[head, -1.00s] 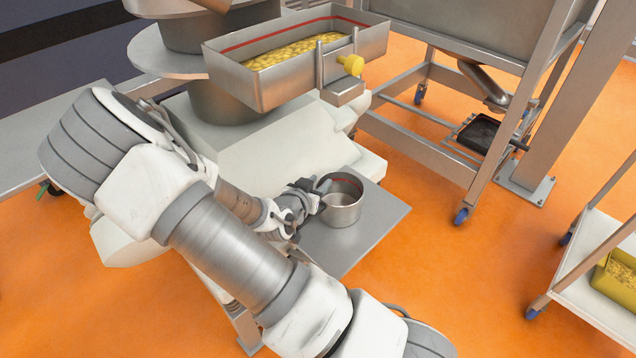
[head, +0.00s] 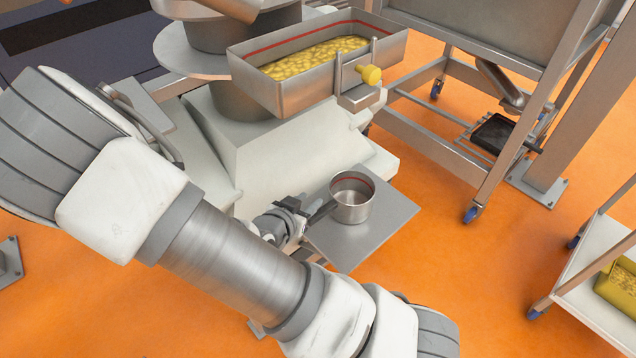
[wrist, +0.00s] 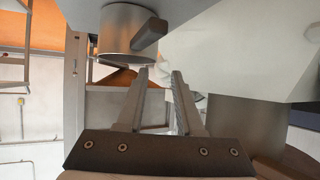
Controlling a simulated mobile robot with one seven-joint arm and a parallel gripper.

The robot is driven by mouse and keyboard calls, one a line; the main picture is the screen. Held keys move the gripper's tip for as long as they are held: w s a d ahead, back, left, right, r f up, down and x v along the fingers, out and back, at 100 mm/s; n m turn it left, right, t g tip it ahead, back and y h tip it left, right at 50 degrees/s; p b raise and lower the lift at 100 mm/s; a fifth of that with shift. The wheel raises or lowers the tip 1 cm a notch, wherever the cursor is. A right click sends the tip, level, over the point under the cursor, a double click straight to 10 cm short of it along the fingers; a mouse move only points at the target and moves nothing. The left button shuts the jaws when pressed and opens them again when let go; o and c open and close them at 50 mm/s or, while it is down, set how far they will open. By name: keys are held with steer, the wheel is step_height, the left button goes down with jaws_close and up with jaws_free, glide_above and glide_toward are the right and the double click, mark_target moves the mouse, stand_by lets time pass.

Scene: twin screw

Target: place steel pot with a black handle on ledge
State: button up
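The steel pot (head: 352,207) stands upright on the grey ledge (head: 388,225), a flat metal plate beside the machine. A dark red line runs round inside its rim. Its black handle (head: 321,212) points left, towards my gripper (head: 298,205). In the wrist view the pot (wrist: 126,38) is at the top, with the handle (wrist: 151,33) on its right side. My gripper (wrist: 159,75) shows two fingers apart with nothing between them, clear of the handle. In the head view my arm partly hides the gripper.
A white machine base (head: 270,150) stands behind the pot. A wheeled frame (head: 485,170) and a white cart (head: 590,300) stand to the right. Orange floor lies between.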

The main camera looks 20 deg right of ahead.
steer(key=a+r+n+g+y, duration=0.2)
steer(key=a+r+y, duration=0.4)
steer(key=a+y, duration=0.35)
steer(key=s+a+r+n+y, duration=0.2)
steer(key=s+r+n, duration=0.15)
steer(key=r, duration=0.75)
steer(key=s+d+r+n+h, duration=0.2)
steer(key=s+d+r+n, duration=0.2)
steer(key=s+d+r, duration=0.5)
steer(key=s, duration=0.3)
steer(key=shift+s+g, duration=0.15)
steer(key=shift+g, duration=0.25)
steer(key=shift+h, duration=0.25)
